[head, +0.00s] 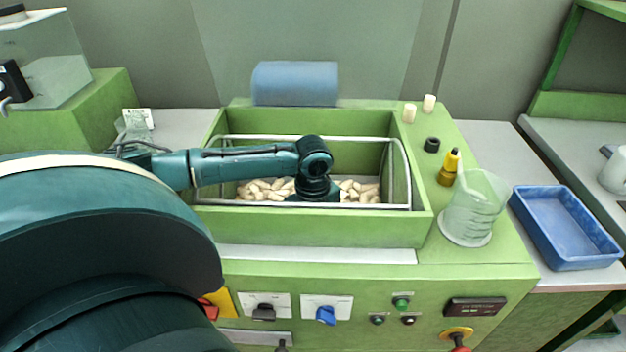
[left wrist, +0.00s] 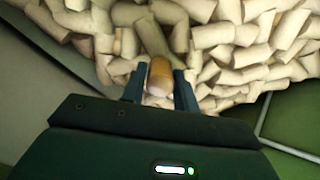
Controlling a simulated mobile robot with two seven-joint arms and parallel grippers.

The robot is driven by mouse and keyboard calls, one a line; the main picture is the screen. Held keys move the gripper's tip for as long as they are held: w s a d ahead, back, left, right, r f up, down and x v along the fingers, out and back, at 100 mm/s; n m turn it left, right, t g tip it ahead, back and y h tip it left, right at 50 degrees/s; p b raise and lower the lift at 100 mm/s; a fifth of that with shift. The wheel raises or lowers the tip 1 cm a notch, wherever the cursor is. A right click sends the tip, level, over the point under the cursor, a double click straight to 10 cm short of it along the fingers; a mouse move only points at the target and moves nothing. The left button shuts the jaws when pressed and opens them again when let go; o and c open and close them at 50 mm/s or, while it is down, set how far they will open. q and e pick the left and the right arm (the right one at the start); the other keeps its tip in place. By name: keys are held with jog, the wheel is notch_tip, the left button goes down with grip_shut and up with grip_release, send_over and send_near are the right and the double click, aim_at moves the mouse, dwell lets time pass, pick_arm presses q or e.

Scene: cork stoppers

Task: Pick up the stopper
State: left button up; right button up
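Many pale cork stoppers (head: 265,190) lie heaped in the green bin (head: 322,232); the heap (left wrist: 215,35) fills the upper left wrist view. My left arm reaches over the bin from the left, and its gripper (head: 315,194) points down at the heap, its fingertips hidden in the head view. In the left wrist view the two dark fingers (left wrist: 160,84) stand close on both sides of one brownish stopper (left wrist: 159,76), which sits lengthwise between them with its end towards the camera. The gripper looks shut on it; whether it is clear of the heap is not visible. My right gripper is not in view.
A pale rail frame (head: 300,204) surrounds the bin opening. On the right ledge stand two pale stoppers (head: 409,113), a black cap (head: 432,145), a yellow bottle (head: 448,170) and a clear beaker (head: 472,215). A blue tray (head: 560,258) lies farther right.

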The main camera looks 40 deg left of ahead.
pick_arm(q)
jog(key=c, duration=0.5)
jog(key=shift+r, duration=0.1)
